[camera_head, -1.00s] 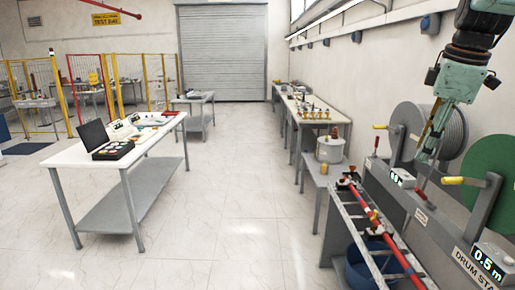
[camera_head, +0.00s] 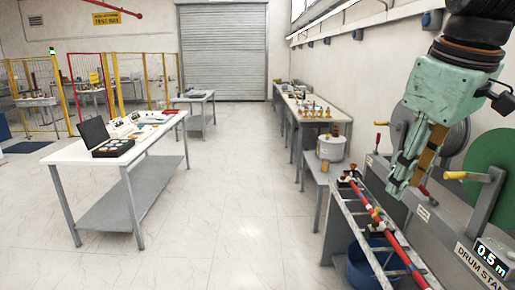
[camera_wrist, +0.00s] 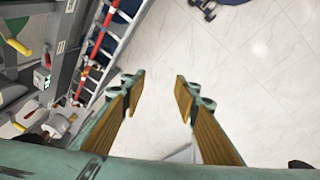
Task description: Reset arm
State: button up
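My gripper (camera_head: 405,190) hangs at the right of the head view, in front of the drum stand and above the ladder. It has a pale green body and brown finger pads. In the wrist view my gripper (camera_wrist: 160,85) is open, with its two fingers apart and only pale floor between them. It holds nothing.
The drum stand (camera_head: 425,215) with reels is at the right. A ladder (camera_head: 365,225) with a red pole on it leans near a blue bucket (camera_head: 365,268). The floor between is clear.

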jog(key=s+a+f+m+b, duration=0.1)
jog(key=s+a+f+m, duration=0.2)
jog(key=s, duration=0.7)
jog(key=s+a+f+m+b, duration=0.1)
jog(key=s+a+f+m, duration=0.2)
jog(key=s+a+f, duration=0.2)
jog(key=shift+s+a+f, duration=0.2)
jog(key=shift+s+f, duration=1.35)
jog(key=shift+s, duration=1.5)
